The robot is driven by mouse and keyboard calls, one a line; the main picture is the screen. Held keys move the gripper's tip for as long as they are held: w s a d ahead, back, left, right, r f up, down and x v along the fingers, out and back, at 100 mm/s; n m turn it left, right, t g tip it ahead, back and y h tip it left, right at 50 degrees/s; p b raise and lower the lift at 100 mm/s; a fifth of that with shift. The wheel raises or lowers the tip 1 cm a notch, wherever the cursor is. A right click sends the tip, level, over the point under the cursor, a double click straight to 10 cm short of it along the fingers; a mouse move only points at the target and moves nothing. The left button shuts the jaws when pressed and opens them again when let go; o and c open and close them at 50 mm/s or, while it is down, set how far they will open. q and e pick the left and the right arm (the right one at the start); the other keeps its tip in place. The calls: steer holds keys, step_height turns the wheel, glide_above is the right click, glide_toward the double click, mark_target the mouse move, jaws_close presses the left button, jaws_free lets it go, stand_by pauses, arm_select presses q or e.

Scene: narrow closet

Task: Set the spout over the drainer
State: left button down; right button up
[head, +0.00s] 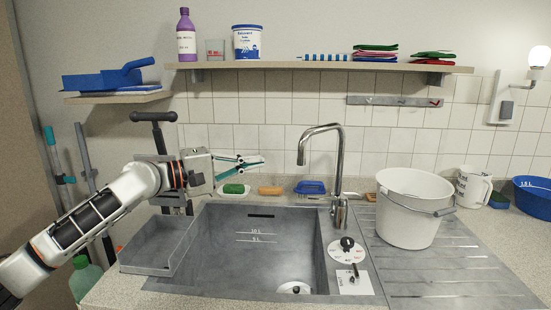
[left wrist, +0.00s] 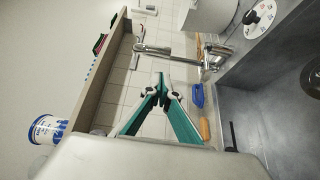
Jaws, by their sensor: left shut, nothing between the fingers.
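The chrome tap (head: 338,172) stands behind the sink basin (head: 250,252). Its hooked spout (head: 303,150) points left, with the outlet above the basin. The grooved drainer (head: 455,270) lies right of the basin. My left gripper (head: 262,159) is left of the spout and apart from it, above the back edge of the sink. Its green fingers are closed with nothing between them. In the left wrist view the shut fingertips (left wrist: 161,80) point toward the tap (left wrist: 190,58), which lies beyond them. My right gripper is not in view.
A white bucket (head: 408,208) stands on the drainer, right of the tap. A dial plate (head: 346,250) is at the basin's right edge.

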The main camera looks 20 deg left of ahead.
arm_select(q)
steer(key=x, duration=0.9)
steer(key=shift+w+r, duration=0.2)
steer(key=shift+w, duration=0.2)
steer(key=shift+d+p, duration=0.15)
steer(key=shift+p, duration=0.15)
